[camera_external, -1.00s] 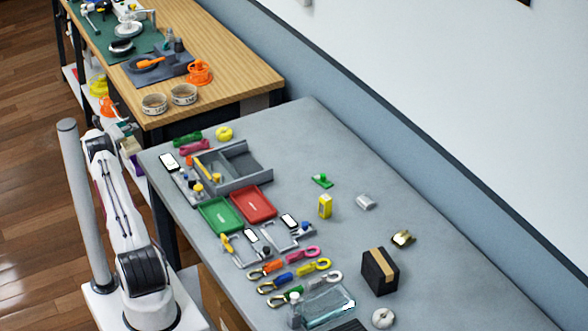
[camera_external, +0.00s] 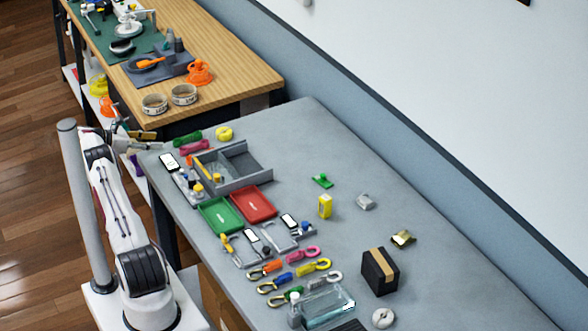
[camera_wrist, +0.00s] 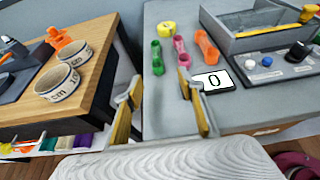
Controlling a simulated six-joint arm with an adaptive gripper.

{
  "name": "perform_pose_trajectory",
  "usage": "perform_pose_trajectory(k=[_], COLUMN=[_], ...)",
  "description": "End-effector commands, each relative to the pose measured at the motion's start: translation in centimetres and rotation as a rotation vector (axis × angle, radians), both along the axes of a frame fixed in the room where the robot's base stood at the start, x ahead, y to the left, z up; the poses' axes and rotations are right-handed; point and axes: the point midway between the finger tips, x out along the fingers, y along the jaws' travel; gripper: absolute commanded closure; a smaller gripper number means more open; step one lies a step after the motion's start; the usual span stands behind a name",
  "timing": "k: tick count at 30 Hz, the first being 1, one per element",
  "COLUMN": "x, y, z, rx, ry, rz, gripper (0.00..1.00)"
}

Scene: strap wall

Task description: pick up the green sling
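A green sling (camera_external: 187,137), a narrow bundle with thicker ends, lies at the far left corner of the grey table. It also shows in the wrist view (camera_wrist: 157,58), left of a pink bundle (camera_wrist: 179,50). My gripper (camera_external: 146,135) is just off that corner, left of the green sling and apart from it. In the wrist view my gripper (camera_wrist: 160,108) has its two yellow-padded fingers spread, with nothing between them. The green sling is beyond the fingertips.
A yellow roll (camera_wrist: 166,28) and an orange bundle (camera_wrist: 207,48) lie near the sling. A meter with a display (camera_wrist: 213,80) and a grey divided tray (camera_external: 233,165) stand to the right. A wooden bench with two tape rolls (camera_wrist: 50,82) is to the left, across a gap.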

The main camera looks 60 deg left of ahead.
Motion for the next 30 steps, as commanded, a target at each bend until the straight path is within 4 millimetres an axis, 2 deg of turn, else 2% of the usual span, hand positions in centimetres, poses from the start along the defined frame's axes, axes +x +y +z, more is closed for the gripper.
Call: perform_pose_trajectory(k=[10, 21, 30], x=[0.2, 2.4, 2.4], y=[0.0, 0.1, 0.1], z=[-0.1, -1.0, -1.0], rx=[-0.001, -0.002, -0.002], ry=[0.000, -0.001, -0.001], rz=[0.003, 0.003, 0.004], gripper=[0.60, 0.60, 0.60])
